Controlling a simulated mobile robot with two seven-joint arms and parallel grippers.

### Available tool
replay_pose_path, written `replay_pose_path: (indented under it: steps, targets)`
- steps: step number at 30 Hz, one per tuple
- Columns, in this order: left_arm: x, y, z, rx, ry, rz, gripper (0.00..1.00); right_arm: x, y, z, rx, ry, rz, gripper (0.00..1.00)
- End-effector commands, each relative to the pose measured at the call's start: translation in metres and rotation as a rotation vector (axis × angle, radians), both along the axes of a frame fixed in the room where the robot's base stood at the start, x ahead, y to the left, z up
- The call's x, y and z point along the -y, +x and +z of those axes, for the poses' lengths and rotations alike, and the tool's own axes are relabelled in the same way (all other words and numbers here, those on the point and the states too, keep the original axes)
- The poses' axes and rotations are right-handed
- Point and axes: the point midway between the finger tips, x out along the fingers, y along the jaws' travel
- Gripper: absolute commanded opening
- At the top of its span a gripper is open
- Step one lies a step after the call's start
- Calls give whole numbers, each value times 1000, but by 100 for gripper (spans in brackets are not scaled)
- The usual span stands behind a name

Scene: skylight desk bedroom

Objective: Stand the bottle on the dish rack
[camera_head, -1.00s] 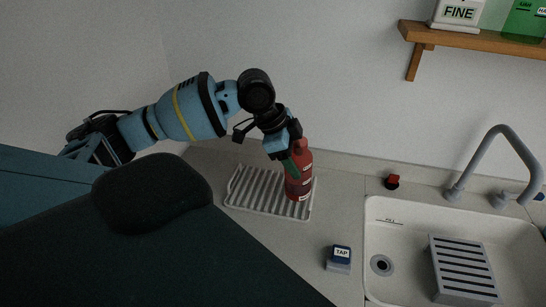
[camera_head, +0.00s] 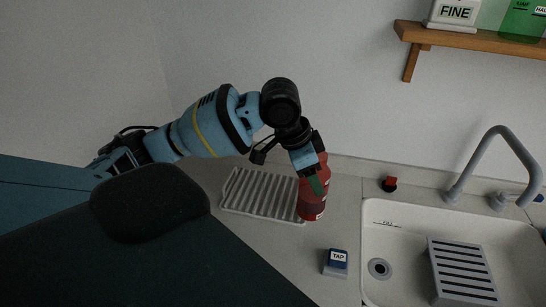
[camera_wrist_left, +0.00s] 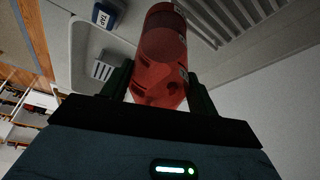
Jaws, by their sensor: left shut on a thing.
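The red bottle (camera_head: 313,198) is upright or nearly so at the right end of the pale ribbed dish rack (camera_head: 258,190). It overlaps the rack's right edge in the head view; I cannot tell whether its base touches anything. My left gripper (camera_head: 316,183) is shut on the bottle's upper part. In the left wrist view the bottle (camera_wrist_left: 160,55) sits between both fingers, and the rack's ribs (camera_wrist_left: 235,22) show beside it. My right gripper is not in view.
A small blue and grey TAP box (camera_head: 337,262) stands on the counter in front. The sink (camera_head: 400,225) with a slotted grey block (camera_head: 462,268) and faucet (camera_head: 500,150) is at right. A red-topped item (camera_head: 390,183) stands behind. A shelf (camera_head: 480,38) hangs above.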

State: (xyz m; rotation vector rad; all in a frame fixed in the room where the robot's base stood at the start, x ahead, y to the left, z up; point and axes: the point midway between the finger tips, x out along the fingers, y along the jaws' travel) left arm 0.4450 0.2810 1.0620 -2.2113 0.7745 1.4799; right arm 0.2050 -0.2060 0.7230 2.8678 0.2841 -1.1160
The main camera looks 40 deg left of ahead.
Motion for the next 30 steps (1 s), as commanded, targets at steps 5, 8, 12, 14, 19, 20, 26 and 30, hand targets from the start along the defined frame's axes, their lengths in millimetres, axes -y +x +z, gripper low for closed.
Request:
replay_pose_path:
  steps: [5,8,12,14,19,20,26,30]
  targets:
    - [-44,8,-3,1,2,7,4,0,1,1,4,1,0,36]
    - [-66,12,-4,2,2,7,4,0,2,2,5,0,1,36]
    - [-94,18,-7,2,1,6,4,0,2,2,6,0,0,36]
    - [-102,19,-8,3,0,4,4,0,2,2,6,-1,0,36]
    - [-115,22,-9,2,-1,0,4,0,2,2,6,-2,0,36]
    - [-115,22,-10,2,-1,0,4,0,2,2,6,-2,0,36]
    - [-121,23,-10,3,0,1,4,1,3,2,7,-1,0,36]
    - [-129,24,-23,1,0,-1,4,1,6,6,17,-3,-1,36]
